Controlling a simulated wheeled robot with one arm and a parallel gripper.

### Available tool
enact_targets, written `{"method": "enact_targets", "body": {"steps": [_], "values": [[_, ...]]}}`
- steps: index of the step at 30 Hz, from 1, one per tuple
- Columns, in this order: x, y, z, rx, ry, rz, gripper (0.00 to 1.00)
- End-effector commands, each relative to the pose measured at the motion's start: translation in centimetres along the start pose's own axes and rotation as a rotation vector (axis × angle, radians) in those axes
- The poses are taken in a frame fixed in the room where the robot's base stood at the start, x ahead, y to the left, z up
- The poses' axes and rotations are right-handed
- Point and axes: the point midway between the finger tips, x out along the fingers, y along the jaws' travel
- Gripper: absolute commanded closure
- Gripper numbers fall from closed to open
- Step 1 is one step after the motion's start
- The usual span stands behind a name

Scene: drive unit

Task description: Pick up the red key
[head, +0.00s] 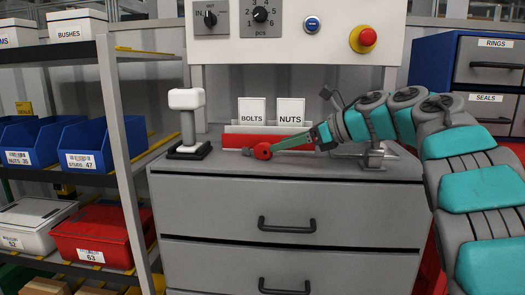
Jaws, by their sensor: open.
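The red key (262,151) is a small round red piece with a dark spot in its middle. It shows above the grey cabinet top, in front of a low red holder. My gripper (272,148) reaches in from the right, its thin fingers pointing left and slightly down. The fingertips overlap the key in the picture. The jaws are open. I cannot tell whether the key lies between the fingers or whether they touch it. Part of the key's outline merges with the red behind it.
Cards marked BOLTS (251,110) and NUTS (291,111) stand behind the key. A white-topped lever (187,120) stands left on the grey cabinet (290,205). A metal fixture (374,155) is at right, below my arm. A control panel with a red button (367,37) is above.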

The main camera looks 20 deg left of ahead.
Motion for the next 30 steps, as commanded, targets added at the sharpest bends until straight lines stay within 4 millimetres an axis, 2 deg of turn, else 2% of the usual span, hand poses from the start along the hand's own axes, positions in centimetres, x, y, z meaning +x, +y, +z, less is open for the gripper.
{"method": "enact_targets", "body": {"steps": [15, 25, 30], "values": [[5.9, 0.0, -0.1, 0.003, -0.005, -0.002, 0.35], [6.5, 0.0, -0.1, 0.004, -0.005, -0.005, 0.35], [6.5, 0.0, -0.2, 0.004, -0.005, -0.005, 0.54]]}}
